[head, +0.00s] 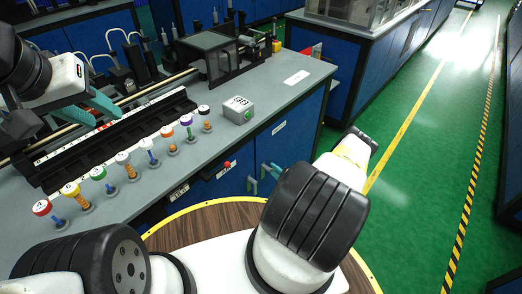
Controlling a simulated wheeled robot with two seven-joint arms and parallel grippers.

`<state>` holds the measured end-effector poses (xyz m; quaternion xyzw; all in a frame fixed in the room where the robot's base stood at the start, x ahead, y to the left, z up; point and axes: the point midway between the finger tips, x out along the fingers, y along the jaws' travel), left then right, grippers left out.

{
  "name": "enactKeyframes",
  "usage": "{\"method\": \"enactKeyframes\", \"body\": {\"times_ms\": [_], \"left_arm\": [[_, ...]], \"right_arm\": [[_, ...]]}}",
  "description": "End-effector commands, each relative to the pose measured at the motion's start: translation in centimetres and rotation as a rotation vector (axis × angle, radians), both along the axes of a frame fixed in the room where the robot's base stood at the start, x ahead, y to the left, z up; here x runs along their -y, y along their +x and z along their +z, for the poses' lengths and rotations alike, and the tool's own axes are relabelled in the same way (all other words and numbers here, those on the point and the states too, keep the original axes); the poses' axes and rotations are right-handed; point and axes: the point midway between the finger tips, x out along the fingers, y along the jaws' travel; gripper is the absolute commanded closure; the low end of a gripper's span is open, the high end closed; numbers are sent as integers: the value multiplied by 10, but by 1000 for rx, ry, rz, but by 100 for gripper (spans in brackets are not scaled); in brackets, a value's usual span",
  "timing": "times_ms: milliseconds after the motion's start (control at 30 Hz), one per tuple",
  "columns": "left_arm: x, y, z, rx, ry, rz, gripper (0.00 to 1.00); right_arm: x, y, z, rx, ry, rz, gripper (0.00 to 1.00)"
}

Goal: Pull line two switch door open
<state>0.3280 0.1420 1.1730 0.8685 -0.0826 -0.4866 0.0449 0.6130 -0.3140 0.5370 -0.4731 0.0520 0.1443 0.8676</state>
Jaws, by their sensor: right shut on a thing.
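Blue cabinet doors (287,118) with small pale labels line the front of the grey bench; the label text is too small to read. My right gripper (272,170) is low at the bench front, shut on what looks like a door handle. My right arm hides most of that gripper and part of the door, so how far the door stands open cannot be told.
Several spools with coloured tops (187,128) stand along the bench's front edge beside a long black rack (110,140). A grey box with a green button (238,110) sits near them. Green floor (420,150) is open on the right. A round wooden top (205,228) is in front.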

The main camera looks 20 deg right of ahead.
Motion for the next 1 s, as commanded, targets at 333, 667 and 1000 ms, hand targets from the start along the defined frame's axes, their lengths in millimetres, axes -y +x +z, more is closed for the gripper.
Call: {"method": "enactKeyframes", "body": {"times_ms": [333, 667, 1000], "left_arm": [[0, 0, 0, 0, 0, 0, 64], [0, 0, 0, 0, 0, 0, 64], [0, 0, 0, 0, 0, 0, 64]], "right_arm": [[5, 3, 11, 157, -266, 0, 100], [6, 4, 18, 254, -431, 1, 100], [6, 4, 21, 288, -491, 2, 100]]}}
